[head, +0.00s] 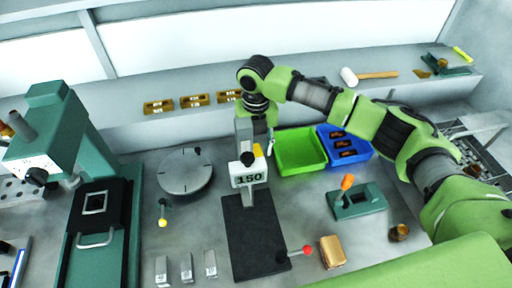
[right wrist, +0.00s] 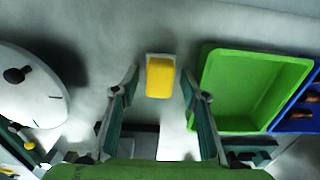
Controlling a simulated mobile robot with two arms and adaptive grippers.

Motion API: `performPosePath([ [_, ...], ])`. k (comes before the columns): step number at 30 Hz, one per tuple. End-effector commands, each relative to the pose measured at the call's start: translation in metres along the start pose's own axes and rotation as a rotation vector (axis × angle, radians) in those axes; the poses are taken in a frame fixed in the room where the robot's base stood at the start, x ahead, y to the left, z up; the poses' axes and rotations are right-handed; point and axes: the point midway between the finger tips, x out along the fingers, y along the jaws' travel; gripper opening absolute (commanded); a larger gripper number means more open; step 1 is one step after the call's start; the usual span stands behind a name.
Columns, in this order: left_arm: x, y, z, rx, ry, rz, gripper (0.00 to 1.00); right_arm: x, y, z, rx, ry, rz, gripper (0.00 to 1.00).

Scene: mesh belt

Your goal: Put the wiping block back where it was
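A yellow block with a pale edge, which looks like the wiping block (right wrist: 160,78), lies in the right wrist view between the tips of my right gripper (right wrist: 160,90). There are gaps on both sides, and the fingers are open and not touching it. In the head view my right gripper (head: 258,135) points down behind the gauge stand (head: 248,180) marked 150. Only a small yellow bit of the block (head: 257,150) shows there, mostly hidden by the stand. My left gripper is not in view.
A green tray (head: 301,168) and a blue bin (head: 335,132) with dark parts stand just right of the gripper. A round grey plate (head: 184,172) is to the left. A tan block (head: 332,252) and a green lever fixture (head: 357,200) are nearer the front.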

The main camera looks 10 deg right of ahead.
Motion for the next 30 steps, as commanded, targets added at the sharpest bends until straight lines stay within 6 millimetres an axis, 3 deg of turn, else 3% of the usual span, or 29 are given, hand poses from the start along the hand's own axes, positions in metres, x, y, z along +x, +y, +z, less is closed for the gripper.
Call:
performPosePath([
  [8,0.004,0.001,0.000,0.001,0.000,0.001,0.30,-0.014,0.000,0.001,0.001,-0.003,0.001,0.41],
  [21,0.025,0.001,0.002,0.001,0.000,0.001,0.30,-0.102,0.000,0.001,0.001,-0.004,0.002,0.41],
  [30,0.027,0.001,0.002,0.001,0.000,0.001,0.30,-0.124,0.000,0.000,0.001,0.000,0.001,0.41],
])
